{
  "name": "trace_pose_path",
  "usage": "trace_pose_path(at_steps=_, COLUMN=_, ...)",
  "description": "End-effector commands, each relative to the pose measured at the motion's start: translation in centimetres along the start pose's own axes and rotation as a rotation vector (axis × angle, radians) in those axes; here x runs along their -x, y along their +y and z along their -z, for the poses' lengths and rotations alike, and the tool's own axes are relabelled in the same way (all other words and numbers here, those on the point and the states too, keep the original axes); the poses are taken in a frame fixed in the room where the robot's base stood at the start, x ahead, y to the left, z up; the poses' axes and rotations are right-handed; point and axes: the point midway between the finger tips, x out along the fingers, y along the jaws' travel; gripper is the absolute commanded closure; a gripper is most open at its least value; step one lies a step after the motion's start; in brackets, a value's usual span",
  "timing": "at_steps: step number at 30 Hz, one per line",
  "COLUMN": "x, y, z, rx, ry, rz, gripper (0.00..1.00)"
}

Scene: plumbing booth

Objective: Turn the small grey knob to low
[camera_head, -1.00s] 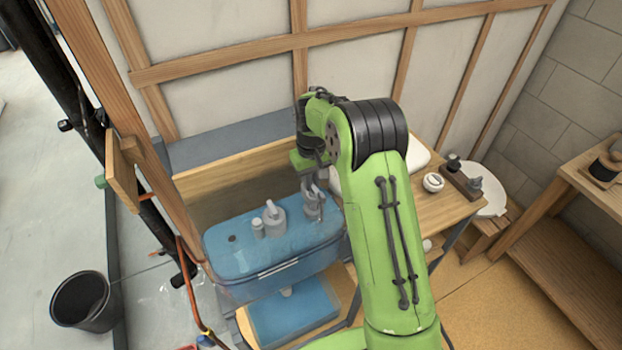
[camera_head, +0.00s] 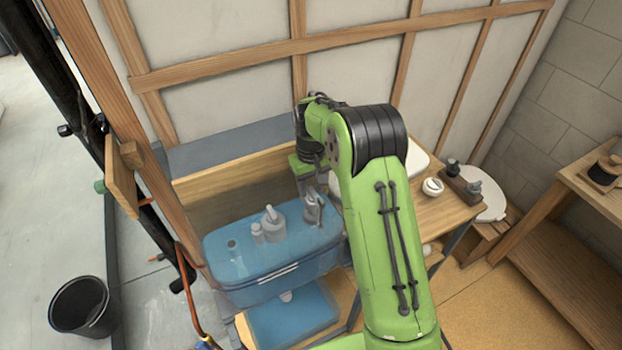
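A blue tub-like unit (camera_head: 275,256) stands in the middle, with several small grey fittings on its top. A larger grey fitting (camera_head: 272,223) with a lever-like top stands near its middle. A smaller grey one (camera_head: 257,233) is just left of it. Another grey fitting (camera_head: 314,209) is at the right, just below my gripper (camera_head: 309,190). I cannot tell which one is the small grey knob, nor its setting. My gripper points down over the right end of the top. Its fingertips are too small and partly blended with the grey fitting to tell opening or contact.
A white round item (camera_head: 432,187) and a small board with dark knobs (camera_head: 461,183) are on the wooden bench to the right. A timber-framed wall (camera_head: 350,70) rises behind. A black bucket (camera_head: 80,307) stands on the floor at left.

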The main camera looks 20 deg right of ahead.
Motion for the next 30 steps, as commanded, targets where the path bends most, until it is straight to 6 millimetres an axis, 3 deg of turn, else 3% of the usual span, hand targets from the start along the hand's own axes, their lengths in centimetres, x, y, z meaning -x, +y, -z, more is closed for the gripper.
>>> trace_pose_path(at_steps=4, x=2.4, y=0.0, z=0.1, rx=0.0, ry=0.006, rz=-0.001, gripper=0.61)
trace_pose_path(at_steps=12, x=10.2, y=0.0, z=0.1, rx=0.0, ry=0.008, rz=-0.002, gripper=0.61)
trace_pose_path(at_steps=18, x=14.6, y=0.0, z=0.1, rx=0.0, ry=0.005, rz=-0.001, gripper=0.61)
trace_pose_path(at_steps=22, x=15.7, y=0.0, z=0.1, rx=0.0, ry=0.003, rz=-0.001, gripper=0.61)
trace_pose_path(at_steps=30, x=15.7, y=0.0, z=0.0, rx=0.0, ry=0.001, rz=0.0, gripper=0.61)
